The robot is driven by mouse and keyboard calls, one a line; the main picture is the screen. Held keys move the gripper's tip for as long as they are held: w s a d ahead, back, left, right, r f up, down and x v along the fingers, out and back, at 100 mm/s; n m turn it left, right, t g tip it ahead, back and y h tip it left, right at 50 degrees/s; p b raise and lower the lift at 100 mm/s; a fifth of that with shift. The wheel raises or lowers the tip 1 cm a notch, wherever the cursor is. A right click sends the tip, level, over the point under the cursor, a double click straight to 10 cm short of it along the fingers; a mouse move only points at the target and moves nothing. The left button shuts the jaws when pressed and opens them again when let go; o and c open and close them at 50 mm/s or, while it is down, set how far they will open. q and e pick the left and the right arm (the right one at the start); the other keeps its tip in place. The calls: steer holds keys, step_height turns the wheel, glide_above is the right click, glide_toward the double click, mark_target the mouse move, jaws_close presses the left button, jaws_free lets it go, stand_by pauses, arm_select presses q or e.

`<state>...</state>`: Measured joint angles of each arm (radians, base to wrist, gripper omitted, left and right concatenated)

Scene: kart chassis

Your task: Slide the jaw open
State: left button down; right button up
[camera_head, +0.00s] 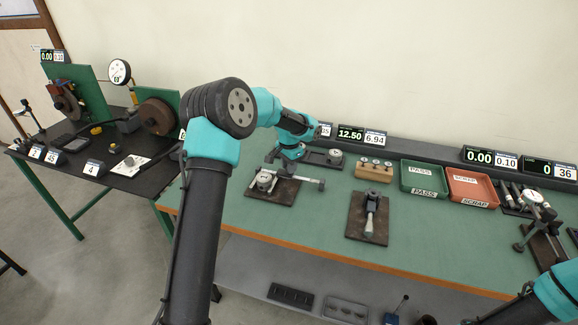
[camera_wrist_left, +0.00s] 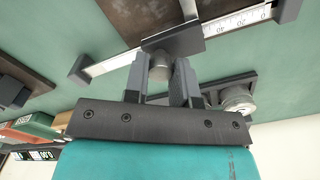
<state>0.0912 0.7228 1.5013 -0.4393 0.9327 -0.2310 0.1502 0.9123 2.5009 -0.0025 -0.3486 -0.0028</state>
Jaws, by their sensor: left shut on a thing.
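My left gripper (camera_head: 287,160) reaches down over a caliper-like gauge on a dark base plate (camera_head: 284,192) at the left of the green bench. In the left wrist view, its two fingers (camera_wrist_left: 161,80) are shut around a small grey cylindrical knob (camera_wrist_left: 160,66). The knob sits under the dark sliding jaw (camera_wrist_left: 175,40), which rides on a white, numbered scale bar (camera_wrist_left: 232,22). A dark block (camera_wrist_left: 290,10) stands at the low-number end, apart from the sliding jaw. Another dark end piece (camera_wrist_left: 79,70) is at the other end. My right gripper is out of view.
A readout (camera_head: 351,134) shows 12.50 beside a 6.94 card. A clamp on a brown plate (camera_head: 354,232) stands to the right. The green PASS tray (camera_head: 424,194) and red SCRAP tray (camera_head: 470,205) lie farther right. Bare green bench lies in front of the gauge.

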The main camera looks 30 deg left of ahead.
arm_select(q)
steer(key=shift+w+d, duration=0.15)
steer(key=shift+d, duration=0.6)
steer(key=shift+w+d, duration=0.15)
steer(key=shift+d, duration=0.6)
steer(key=c, duration=0.9)
jaws_free()
steer(key=shift+r, duration=0.1)
step_height(320, 180, up, 17)
steer(key=shift+r, duration=0.15)
